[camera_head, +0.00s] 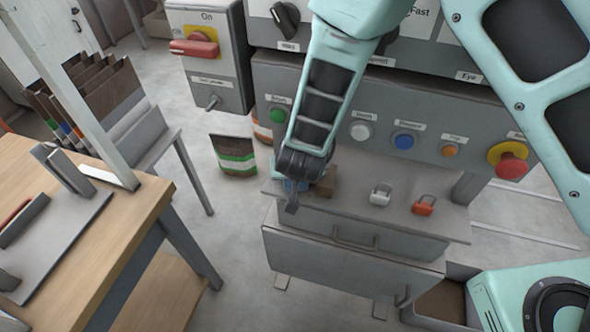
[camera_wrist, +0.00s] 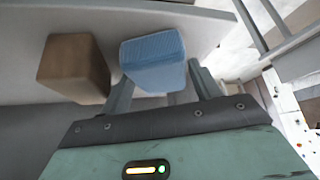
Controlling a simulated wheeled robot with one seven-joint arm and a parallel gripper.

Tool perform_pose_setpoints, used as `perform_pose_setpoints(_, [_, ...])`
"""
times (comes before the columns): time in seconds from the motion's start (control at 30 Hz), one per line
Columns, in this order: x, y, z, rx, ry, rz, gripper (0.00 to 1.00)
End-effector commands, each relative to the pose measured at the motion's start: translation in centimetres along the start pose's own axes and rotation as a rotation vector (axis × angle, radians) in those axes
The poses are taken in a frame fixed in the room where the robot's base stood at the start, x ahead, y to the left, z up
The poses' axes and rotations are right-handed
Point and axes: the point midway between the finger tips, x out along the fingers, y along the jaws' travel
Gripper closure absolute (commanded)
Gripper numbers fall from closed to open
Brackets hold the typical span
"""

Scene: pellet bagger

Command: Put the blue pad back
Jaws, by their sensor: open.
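The blue pad (camera_wrist: 152,58) is a small block with a ribbed top, lying on the grey ledge (camera_head: 345,208) below the control panel. A brown block (camera_wrist: 73,67) stands just left of it in the wrist view; the block also shows in the head view (camera_head: 327,184). My gripper (camera_wrist: 160,78) is open, with one finger on each side of the pad's near end. I cannot tell whether the fingers touch it. In the head view my gripper (camera_head: 291,196) is over the ledge's left end and hides most of the pad.
A white padlock (camera_head: 380,194) and an orange padlock (camera_head: 424,205) lie on the ledge to the right. The panel (camera_head: 440,110) with several buttons rises behind. A drawer front (camera_head: 350,240) is below. A wooden table (camera_head: 120,215) stands left; a bag (camera_head: 233,155) stands on the floor.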

Motion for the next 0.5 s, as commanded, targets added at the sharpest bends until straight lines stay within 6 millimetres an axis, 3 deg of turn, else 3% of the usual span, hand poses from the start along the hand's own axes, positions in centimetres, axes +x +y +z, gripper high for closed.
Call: perform_pose_setpoints(0.5, [-9.7,-0.1,-0.2,-0.001,0.002,-0.002,0.37])
